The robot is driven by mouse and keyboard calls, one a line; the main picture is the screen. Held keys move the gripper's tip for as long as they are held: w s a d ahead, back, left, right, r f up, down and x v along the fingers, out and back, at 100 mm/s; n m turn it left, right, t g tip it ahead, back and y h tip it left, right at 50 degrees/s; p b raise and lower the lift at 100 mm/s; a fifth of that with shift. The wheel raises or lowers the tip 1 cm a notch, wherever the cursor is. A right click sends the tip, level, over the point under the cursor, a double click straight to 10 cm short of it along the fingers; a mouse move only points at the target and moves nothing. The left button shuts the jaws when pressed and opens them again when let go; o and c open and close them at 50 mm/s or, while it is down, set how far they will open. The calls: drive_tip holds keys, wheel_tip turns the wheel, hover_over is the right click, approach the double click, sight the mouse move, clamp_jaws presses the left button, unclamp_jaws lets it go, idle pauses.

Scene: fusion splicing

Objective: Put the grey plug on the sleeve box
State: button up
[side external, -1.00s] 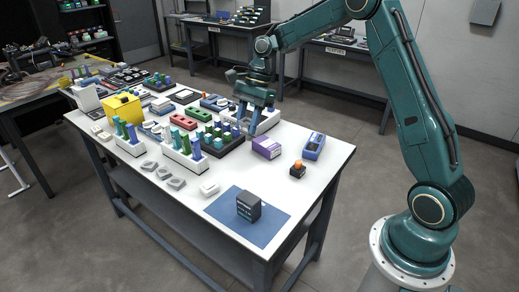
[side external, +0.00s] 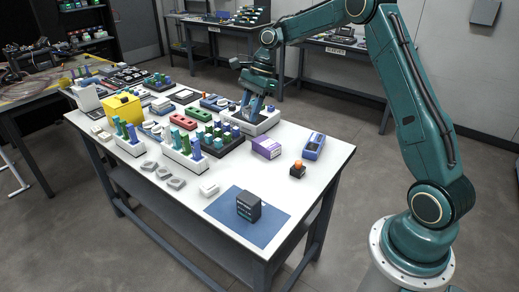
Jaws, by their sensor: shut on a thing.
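My gripper (side external: 248,108) points down over the white tray (side external: 268,122) at the back right of the table. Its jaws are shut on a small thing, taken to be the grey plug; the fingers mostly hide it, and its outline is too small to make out. A purple-and-white box (side external: 267,149) lies on the bare table in front of the tray, apart from my gripper. A dark box (side external: 248,206) stands upright on the blue mat (side external: 272,224) near the front edge. The labels are too small to tell which is the sleeve box.
A blue device (side external: 314,146) and an orange-topped black button (side external: 298,169) stand at the right. Racks of blue and green pegs (side external: 186,153), a yellow box (side external: 122,109) and several grey pieces (side external: 165,176) fill the left.

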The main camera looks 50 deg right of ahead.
drive_tip(key=w+d+r+m+t+h, duration=0.1)
drive_tip(key=w+d+r+m, duration=0.15)
drive_tip(key=d, duration=0.45)
drive_tip(key=w+d+r+m+t, duration=0.1)
drive_tip(key=d+m, duration=0.3)
drive_tip(key=d, duration=0.3)
hover_over(262, 142)
drive_tip(key=s, duration=0.1)
drive_tip(key=f, duration=1)
drive_tip(key=d+f, duration=0.1)
drive_tip(key=f, duration=0.4)
drive_tip(key=shift+s+f, duration=0.15)
drive_tip(key=shift+f, duration=0.25)
drive_tip(key=shift+f, duration=2.1)
drive_tip(key=shift+f, duration=0.1)
drive_tip(key=o, duration=1)
drive_tip(key=shift+c, duration=0.2)
